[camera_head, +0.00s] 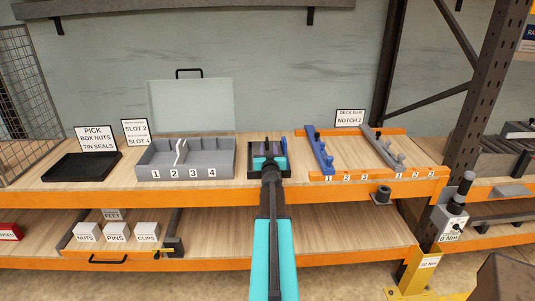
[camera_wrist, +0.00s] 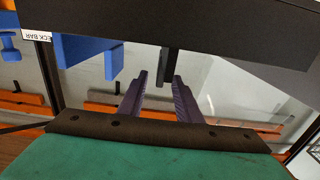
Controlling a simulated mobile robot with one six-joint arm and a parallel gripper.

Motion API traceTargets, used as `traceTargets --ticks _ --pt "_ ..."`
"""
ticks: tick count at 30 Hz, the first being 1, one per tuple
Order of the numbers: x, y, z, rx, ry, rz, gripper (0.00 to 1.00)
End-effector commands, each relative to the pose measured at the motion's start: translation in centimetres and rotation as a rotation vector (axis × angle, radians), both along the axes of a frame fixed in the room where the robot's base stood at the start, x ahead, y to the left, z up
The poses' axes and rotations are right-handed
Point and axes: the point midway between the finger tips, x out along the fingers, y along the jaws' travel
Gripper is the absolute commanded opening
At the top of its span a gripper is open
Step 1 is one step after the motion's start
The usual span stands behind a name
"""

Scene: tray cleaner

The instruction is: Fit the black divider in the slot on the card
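A grey compartment tray (camera_head: 222,171) stands left of centre on the upper shelf, with slots numbered 1 to 4 and a white divider (camera_head: 181,151) in it near number 2. A card (camera_head: 134,131) behind it reads SLOT 2 and SLOT 4 with fine print I cannot read. A dark holder (camera_head: 251,164) stands right of the tray, partly hidden by my gripper (camera_head: 268,153). In the wrist view my gripper (camera_wrist: 159,76) has its purple fingers apart. A narrow black piece (camera_wrist: 167,62) shows between the fingertips; I cannot tell whether it is the black divider.
A black tray (camera_head: 80,168) stands at the far left behind the bench edge. An orange rack (camera_head: 345,160) with blue and grey bars is to the right. A clear panel (camera_head: 192,105) with a black handle rises behind the grey tray. A large black surface (camera_wrist: 210,25) fills the wrist view's top.

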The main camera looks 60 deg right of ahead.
Motion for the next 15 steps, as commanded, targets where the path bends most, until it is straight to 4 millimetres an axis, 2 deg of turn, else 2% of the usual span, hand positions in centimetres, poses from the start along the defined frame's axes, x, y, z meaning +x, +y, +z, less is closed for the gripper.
traceTargets --ticks 15 --pt "0.42 -0.48 -0.02 0.001 -0.001 0.001 0.31"
